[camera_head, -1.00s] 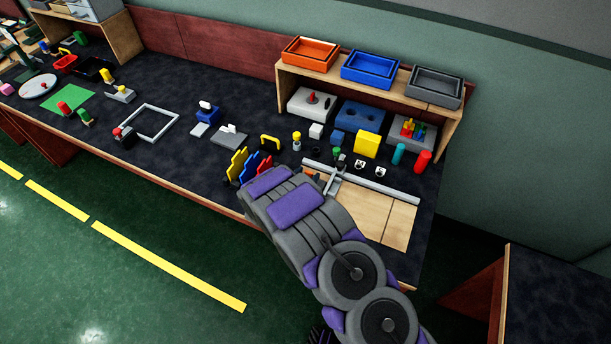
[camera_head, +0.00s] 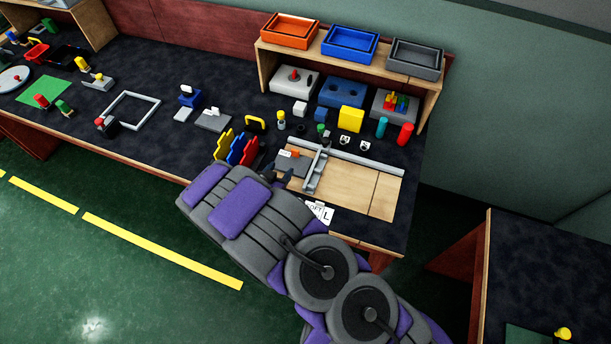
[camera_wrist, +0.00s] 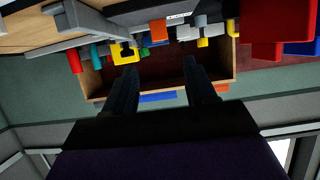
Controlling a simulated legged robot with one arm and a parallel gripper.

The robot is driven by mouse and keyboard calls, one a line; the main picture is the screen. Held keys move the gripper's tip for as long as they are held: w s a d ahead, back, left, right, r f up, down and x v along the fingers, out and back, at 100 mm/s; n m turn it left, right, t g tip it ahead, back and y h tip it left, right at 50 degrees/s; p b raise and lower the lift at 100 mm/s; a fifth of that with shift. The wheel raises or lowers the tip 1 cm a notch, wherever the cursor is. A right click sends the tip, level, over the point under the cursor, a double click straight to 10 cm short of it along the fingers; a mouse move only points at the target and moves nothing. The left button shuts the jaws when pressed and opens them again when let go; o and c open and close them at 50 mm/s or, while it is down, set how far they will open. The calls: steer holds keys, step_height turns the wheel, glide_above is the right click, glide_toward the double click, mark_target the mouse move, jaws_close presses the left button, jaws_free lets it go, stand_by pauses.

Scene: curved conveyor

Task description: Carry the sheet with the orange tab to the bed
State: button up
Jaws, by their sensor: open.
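A grey sheet (camera_head: 290,166) with a small orange tab (camera_head: 295,153) lies at the left end of the pale wooden bed (camera_head: 372,192), left of a grey crossbar. My gripper (camera_head: 279,173) is open and empty at the sheet's near-left side, partly hidden by my arm. In the wrist view, my gripper (camera_wrist: 163,82) shows two dark fingers apart with nothing between them. An orange piece (camera_wrist: 158,31) shows just beyond them, apparently the tab. Whether the fingers touch the sheet I cannot tell.
A grey rail (camera_head: 362,156) runs along the bed's back, with a crossbar (camera_head: 315,170) over the bed. Yellow, blue and red upright pieces (camera_head: 237,150) stand close left of the gripper. A white label (camera_head: 320,212) lies at the front edge. The bed's right part is clear.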

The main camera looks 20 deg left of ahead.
steer(key=w+d+r+g+y, duration=0.2)
steer(key=w+r+g+y, duration=0.15)
steer(key=r, duration=0.55)
steer(key=s+d+r+g, duration=0.4)
steer(key=d+r+g, duration=0.1)
steer(key=d+r, duration=0.45)
steer(key=s+d+r+g+h, duration=0.1)
steer(key=s+d+r+g, duration=0.2)
steer(key=s+d, duration=1)
steer(key=s+d+r+n+g+h, duration=0.1)
steer(key=s+d+r+g, duration=0.2)
steer(key=s+d+r, duration=0.6)
steer(key=s+d, duration=0.4)
steer(key=s, duration=0.5)
steer(key=shift+g, duration=0.35)
steer(key=shift+a, duration=0.1)
